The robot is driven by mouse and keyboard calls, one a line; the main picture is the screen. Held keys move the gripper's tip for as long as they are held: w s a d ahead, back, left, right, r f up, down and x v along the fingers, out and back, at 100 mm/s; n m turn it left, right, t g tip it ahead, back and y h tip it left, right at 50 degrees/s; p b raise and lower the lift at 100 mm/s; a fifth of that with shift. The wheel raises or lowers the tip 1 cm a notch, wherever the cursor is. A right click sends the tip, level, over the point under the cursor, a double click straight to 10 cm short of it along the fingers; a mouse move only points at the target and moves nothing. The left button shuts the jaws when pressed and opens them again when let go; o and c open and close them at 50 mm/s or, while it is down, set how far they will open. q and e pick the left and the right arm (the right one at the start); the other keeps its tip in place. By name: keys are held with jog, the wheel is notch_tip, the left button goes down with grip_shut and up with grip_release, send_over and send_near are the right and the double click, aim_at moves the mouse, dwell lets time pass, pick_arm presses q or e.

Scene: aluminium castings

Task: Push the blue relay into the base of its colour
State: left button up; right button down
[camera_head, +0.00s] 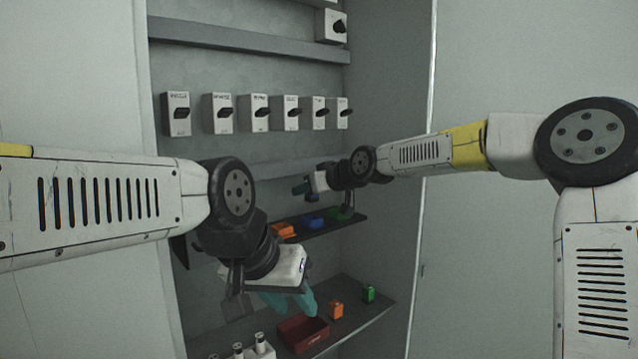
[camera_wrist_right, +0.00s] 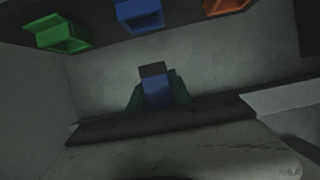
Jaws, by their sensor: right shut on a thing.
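My right gripper (camera_head: 298,188) is up inside the cabinet, above the shelf with the coloured bases. In the right wrist view its fingers (camera_wrist_right: 158,97) are shut on the blue relay (camera_wrist_right: 157,90), which has a dark end. The relay is apart from the bases. The blue base (camera_wrist_right: 139,15) sits between the green base (camera_wrist_right: 62,35) and the orange base (camera_wrist_right: 227,6); in the head view the blue base (camera_head: 313,222) is the middle one. My left gripper (camera_head: 290,302) is lower, by the bottom shelf, its teal fingers apart and seemingly empty.
On the bottom shelf (camera_head: 368,325) are a red tray (camera_head: 303,335), an orange relay (camera_head: 336,309), a green relay (camera_head: 369,294) and white parts at the left. A row of switches (camera_head: 221,113) runs along the back wall. The cabinet's right wall (camera_head: 395,90) is near the right gripper.

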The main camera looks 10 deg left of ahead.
jog(key=shift+f, duration=1.65)
jog(key=shift+f, duration=1.35)
jog(key=c, duration=1.1)
grip_release()
jog(key=shift+s+d, duration=0.1)
jog(key=v, duration=0.6)
jog(key=shift+s+d+r, duration=0.15)
jog(key=shift+d+r, duration=0.1)
jog(key=shift+d, duration=0.05)
jog(key=shift+s+d+r, duration=0.15)
jog(key=shift+s+d, duration=0.1)
jog(key=shift+s, duration=0.05)
